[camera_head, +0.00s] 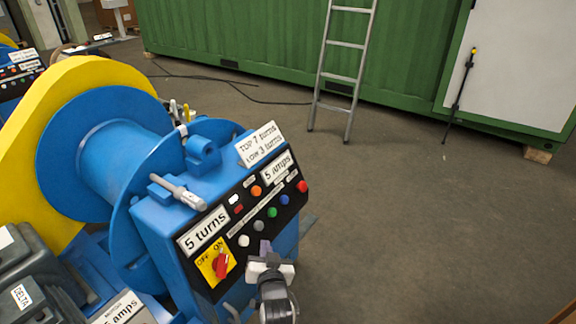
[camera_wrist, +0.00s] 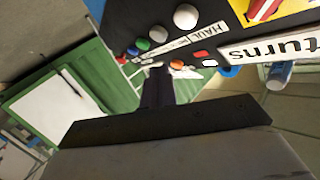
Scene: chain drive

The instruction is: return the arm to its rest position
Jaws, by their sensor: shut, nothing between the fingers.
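My gripper (camera_head: 264,249) is in front of the lower right part of the black control panel (camera_head: 287,210) of a blue winch machine in the head view. Its fingers are together with nothing between them. The fingertips are close to the panel's buttons; whether they touch cannot be told. In the wrist view my gripper (camera_wrist: 158,72) points past the panel, with several coloured buttons and a label reading HAUL beside the fingers. The red rotary switch (camera_head: 222,264) on its yellow OFF/ON plate is left of my gripper.
The blue drum (camera_head: 110,150) with its yellow guard (camera_head: 25,130) fills the left. A ladder (camera_head: 340,75) leans on a green container (camera_head: 240,40) at the back. A dark pole (camera_head: 460,95) stands at the white door. The floor (camera_head: 430,230) to the right is clear.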

